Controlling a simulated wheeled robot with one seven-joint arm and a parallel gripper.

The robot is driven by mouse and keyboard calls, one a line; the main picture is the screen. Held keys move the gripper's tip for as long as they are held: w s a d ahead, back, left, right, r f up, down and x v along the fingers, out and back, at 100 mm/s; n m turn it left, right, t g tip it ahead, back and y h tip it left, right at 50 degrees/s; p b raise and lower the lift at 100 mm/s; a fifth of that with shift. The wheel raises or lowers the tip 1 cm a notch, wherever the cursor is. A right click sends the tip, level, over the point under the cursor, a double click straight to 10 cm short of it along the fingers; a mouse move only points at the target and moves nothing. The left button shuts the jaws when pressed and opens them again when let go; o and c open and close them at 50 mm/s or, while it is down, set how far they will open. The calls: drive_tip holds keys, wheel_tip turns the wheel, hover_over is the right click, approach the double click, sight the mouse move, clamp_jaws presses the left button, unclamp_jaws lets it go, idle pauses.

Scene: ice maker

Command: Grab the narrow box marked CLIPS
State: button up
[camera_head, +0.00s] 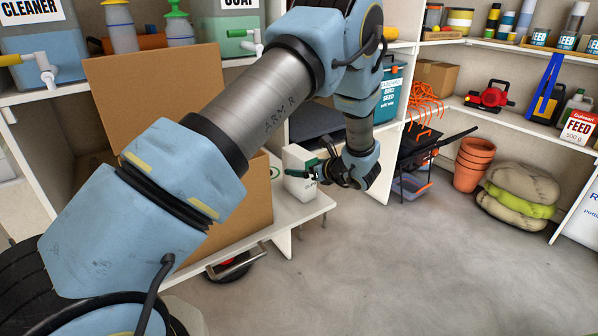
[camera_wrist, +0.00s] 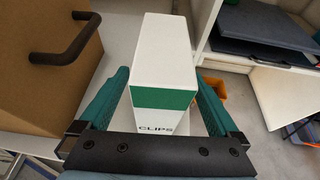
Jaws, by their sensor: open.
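The narrow CLIPS box (camera_wrist: 163,58) is white with a green band and dark lettering. It stands upright on a low white shelf. In the wrist view my gripper (camera_wrist: 158,95) is open, with one teal finger along each side of the box. The box is between the fingers, and I cannot tell whether either finger touches it. In the head view the box (camera_head: 299,181) is at the shelf's front, partly covered by my gripper (camera_head: 318,172).
The white shelf (camera_head: 292,212) ends just in front. Terracotta pots (camera_head: 472,165) and sacks (camera_head: 518,195) are farther right.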

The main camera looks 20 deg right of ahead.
drive_tip(key=shift+x, duration=1.1)
clamp_jaws()
